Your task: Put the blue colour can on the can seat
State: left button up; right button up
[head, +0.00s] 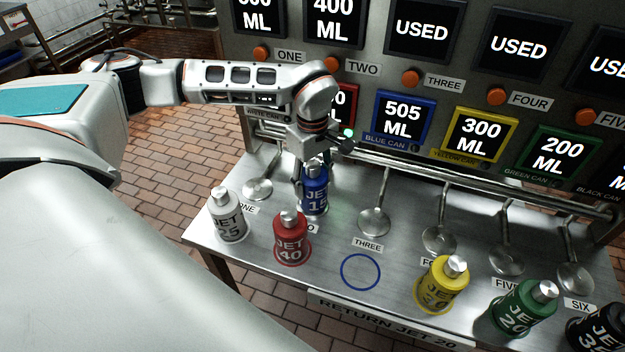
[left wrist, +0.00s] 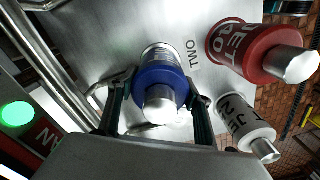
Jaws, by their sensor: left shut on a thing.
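The blue colour can (head: 314,190), marked JET, is in my left gripper (head: 314,168) near the rail at station TWO. It is upright in the head view. In the left wrist view the gripper's two fingers (left wrist: 158,108) are shut on either side of the blue can (left wrist: 160,82), seen from its silver cap end. Round metal can seats on stems line the table, such as the one at ONE (head: 258,188) and the one at THREE (head: 374,222). The seat at TWO is mostly hidden by the can and gripper. Whether the can touches it I cannot tell.
A white can (head: 228,216) and a red can (head: 291,240) stand close in front of the blue can. Yellow (head: 442,286), green (head: 523,308) and black cans (head: 600,328) stand at right. An empty blue ring (head: 360,272) marks the table. The display panel (head: 375,75) rises behind.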

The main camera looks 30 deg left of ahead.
pick_arm(q)
jog(key=shift+f, duration=0.1)
jog(key=o, duration=1.3)
notch_tip(320, 180, up, 12)
jog(key=shift+r, duration=0.15)
jog(key=shift+s, duration=0.1)
